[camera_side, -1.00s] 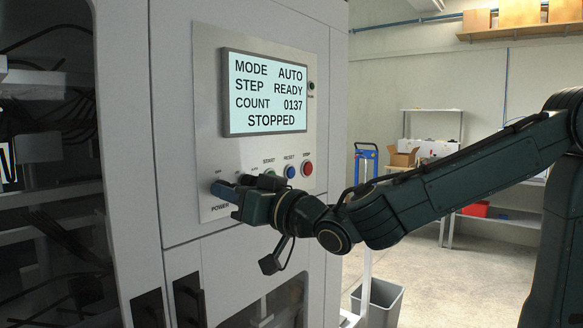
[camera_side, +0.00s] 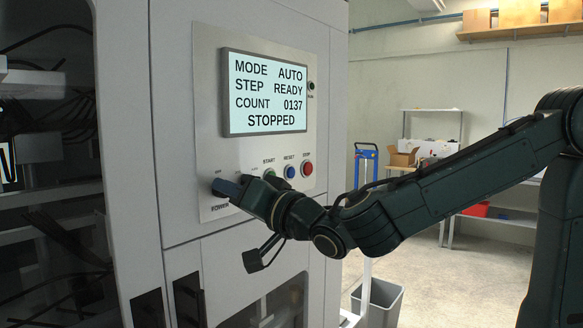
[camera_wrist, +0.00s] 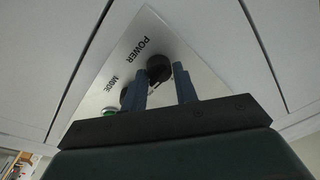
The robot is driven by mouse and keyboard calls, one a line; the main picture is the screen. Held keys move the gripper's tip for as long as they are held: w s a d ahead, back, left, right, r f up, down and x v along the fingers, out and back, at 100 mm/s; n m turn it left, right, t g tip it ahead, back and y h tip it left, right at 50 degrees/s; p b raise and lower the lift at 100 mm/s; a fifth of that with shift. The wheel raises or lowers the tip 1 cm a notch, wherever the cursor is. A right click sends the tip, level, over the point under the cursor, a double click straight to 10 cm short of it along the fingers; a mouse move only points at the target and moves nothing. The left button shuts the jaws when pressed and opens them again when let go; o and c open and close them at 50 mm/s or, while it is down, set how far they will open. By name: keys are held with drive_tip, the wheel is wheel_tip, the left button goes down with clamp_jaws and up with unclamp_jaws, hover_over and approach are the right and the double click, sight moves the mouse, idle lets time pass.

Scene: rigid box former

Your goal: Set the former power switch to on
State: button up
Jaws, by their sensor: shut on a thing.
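The former power switch is a round black knob (camera_wrist: 157,67) beside the word POWER on the silver control panel (camera_wrist: 150,30). My gripper (camera_wrist: 163,78) has its two blue fingers on either side of this knob and is shut on it. In the side view my gripper (camera_side: 224,188) reaches the lower left of the panel (camera_side: 212,60), above the POWER label, and its fingers mostly hide the knob. The gripper looks rolled relative to the panel. I cannot tell which mark the knob points to. The screen (camera_side: 266,93) reads MODE AUTO, STEP READY, COUNT 0137, STOPPED.
The green START button (camera_side: 269,173), blue RESET button (camera_side: 290,171) and red STOP button (camera_side: 307,168) sit close to the right of my gripper. The MODE knob (camera_wrist: 126,95) is right beside one finger. A grey bin (camera_side: 377,302) stands on the floor.

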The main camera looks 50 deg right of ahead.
drive_tip(key=o, duration=0.9)
drive_tip(key=shift+o, duration=0.2)
drive_tip(key=shift+s, duration=0.15)
drive_tip(key=s+f, duration=0.1)
drive_tip(key=s, duration=1.2)
drive_tip(key=shift+s+f, duration=0.15)
drive_tip(key=shift+f, duration=0.05)
